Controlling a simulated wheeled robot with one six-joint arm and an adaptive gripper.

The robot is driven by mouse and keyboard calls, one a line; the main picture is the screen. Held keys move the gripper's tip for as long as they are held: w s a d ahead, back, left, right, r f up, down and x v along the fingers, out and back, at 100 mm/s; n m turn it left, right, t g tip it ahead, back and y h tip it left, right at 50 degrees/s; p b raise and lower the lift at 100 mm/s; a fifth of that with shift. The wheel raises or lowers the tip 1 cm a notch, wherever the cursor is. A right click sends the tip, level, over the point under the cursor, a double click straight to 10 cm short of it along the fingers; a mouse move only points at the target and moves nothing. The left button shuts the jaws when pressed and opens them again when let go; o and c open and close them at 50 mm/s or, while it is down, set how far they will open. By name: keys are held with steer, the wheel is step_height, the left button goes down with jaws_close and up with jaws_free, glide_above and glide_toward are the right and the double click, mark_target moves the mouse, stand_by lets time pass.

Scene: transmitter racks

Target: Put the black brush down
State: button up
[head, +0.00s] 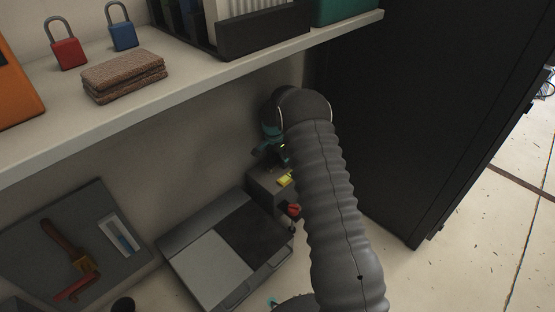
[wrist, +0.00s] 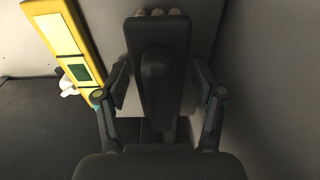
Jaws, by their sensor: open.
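A black object with a rounded raised part and pale tufts at its far end, which looks like the black brush (wrist: 157,85), fills the middle of the wrist view. My gripper (wrist: 160,78) is open, with one finger on each side of it. I cannot tell whether either finger touches it, or what the brush rests on. In the head view my grey arm covers most of the gripper, and only small teal and dark parts (head: 268,147) show beside a grey box (head: 262,182) below the shelf. I cannot make out the brush there.
A shelf (head: 200,95) overhangs, bearing padlocks, a folded brown cloth (head: 123,76) and a dark rack. Below lie a grey case (head: 205,268) and a grey mat (head: 50,222) with tools. A black cabinet (head: 400,110) stands right. A yellow item (wrist: 68,42) is left of my gripper.

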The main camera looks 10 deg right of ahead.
steer(key=r, duration=0.7)
steer(key=shift+s+a+r+p, duration=0.25)
steer(key=shift+a+p, duration=0.15)
